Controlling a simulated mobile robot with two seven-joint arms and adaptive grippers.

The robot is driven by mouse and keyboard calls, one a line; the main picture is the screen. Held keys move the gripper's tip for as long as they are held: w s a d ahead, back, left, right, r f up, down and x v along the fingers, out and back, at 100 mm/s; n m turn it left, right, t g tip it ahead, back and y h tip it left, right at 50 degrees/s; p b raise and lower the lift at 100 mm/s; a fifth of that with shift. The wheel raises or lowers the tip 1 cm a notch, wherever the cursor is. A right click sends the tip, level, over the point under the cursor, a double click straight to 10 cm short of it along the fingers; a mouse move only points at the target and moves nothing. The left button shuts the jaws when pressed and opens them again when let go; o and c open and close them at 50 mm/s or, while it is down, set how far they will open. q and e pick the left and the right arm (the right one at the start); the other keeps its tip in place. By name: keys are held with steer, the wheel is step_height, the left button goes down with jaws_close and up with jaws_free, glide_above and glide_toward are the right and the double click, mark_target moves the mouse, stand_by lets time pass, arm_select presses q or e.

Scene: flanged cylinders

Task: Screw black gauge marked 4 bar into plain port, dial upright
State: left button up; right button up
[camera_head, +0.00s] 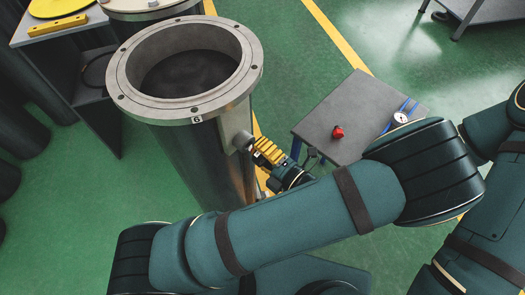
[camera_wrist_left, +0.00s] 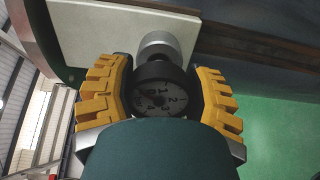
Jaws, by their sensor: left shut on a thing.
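My left gripper (camera_head: 262,150), with yellow ribbed fingers, is at the side of the steel flanged cylinder (camera_head: 185,75) labelled 6. In the left wrist view the left gripper (camera_wrist_left: 158,98) is shut on a black gauge (camera_wrist_left: 156,72). Its pale dial reads 0 to 4, with the numerals turned sideways in that view. The gauge's back end meets or nearly meets the grey port (camera_wrist_left: 160,42); I cannot tell whether they are threaded together. The port (camera_head: 243,141) also shows on the cylinder's side in the head view. My right gripper is not in view.
A bench with a yellow plate (camera_head: 58,25) stands at upper left.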

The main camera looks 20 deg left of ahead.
arm_select(q)
steer(key=shift+p+x, duration=0.5)
steer(key=shift+x, duration=0.45)
stand_by(0.6)
steer(key=o, duration=1.5)
steer(key=shift+f, duration=0.25)
